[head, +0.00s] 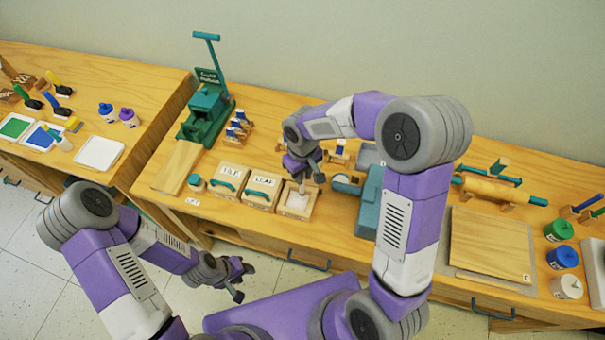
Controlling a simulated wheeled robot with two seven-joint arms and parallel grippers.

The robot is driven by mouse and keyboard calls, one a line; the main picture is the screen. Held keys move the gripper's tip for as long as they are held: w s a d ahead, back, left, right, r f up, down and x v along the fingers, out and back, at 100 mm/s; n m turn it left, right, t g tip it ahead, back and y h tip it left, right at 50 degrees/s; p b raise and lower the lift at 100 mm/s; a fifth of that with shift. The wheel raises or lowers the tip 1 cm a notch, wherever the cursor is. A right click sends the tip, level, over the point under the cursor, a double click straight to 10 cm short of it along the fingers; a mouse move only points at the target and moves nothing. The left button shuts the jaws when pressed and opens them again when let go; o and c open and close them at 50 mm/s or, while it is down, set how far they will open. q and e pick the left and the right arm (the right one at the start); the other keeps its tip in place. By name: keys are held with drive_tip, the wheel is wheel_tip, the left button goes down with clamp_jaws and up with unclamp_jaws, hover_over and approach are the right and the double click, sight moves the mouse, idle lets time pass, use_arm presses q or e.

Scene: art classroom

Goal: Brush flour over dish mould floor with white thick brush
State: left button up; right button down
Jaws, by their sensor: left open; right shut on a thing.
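The dish mould (285,208) is a small wooden tray with a pale floor, on the table right of two lidded wooden boxes. My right gripper (303,180) is above it, pointing down, shut on a small whitish thing that looks like the white thick brush (302,188). The brush's lower end is at or just over the mould floor; I cannot tell whether it touches. Flour cannot be told apart from the pale floor at this size. My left gripper (238,280) is open and empty, low in front of the table, away from the mould.
The two boxes (231,179) with green handles stand close left of the mould. A teal machine (369,205) stands close right. A green press (207,105) is behind left. A wooden board (490,243), roller (492,189) and paint pots (562,257) lie right.

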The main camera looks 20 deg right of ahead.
wheel_tip(320, 180, up, 7)
drive_tip(key=p, duration=0.4)
drive_tip(key=shift+f, duration=0.25)
